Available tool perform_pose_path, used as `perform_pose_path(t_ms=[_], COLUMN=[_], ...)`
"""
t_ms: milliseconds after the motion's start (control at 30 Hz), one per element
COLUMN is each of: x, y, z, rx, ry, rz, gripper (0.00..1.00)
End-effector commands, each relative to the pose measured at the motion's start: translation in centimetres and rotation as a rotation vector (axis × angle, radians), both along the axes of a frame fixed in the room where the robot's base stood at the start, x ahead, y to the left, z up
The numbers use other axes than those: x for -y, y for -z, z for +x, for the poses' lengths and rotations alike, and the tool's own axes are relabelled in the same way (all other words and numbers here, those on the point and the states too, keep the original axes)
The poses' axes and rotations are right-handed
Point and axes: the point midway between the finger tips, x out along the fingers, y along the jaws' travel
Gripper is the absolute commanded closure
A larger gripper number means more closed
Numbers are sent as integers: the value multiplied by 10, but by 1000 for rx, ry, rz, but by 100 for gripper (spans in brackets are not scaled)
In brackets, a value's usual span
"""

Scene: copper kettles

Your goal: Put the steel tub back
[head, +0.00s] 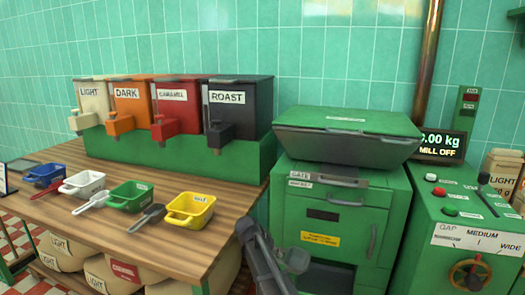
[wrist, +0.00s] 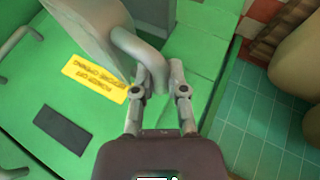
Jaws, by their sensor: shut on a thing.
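The steel tub (head: 296,261) is a small grey vessel in front of the green mill in the head view, and part of it is cut off or hidden by my arm. In the wrist view the tub (wrist: 84,28) is at the top, with its rounded handle reaching between my fingers. My gripper (wrist: 160,72) is shut on that handle. In the head view my gripper (head: 277,268) shows at the bottom centre, just left of the tub. The tub is in front of the mill's green face, and I cannot tell whether it touches it.
The green mill (head: 343,210) has a yellow label and a dark opening low down. A control box (head: 465,225) with a handwheel stands to its right. At left, a wooden table (head: 190,240) holds coloured tubs, scoops and dispensers. The display (head: 442,145) reads MILL OFF.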

Motion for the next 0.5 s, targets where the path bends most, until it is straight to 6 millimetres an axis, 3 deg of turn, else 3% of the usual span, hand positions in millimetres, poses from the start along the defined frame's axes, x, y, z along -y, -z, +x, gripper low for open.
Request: perform_pose_path(t_ms=[200, 500], x=[1, 1], y=[-13, 6], z=[0, 0], rx=[0, 0], ry=[0, 2], rz=[0, 0], gripper=[100, 100])
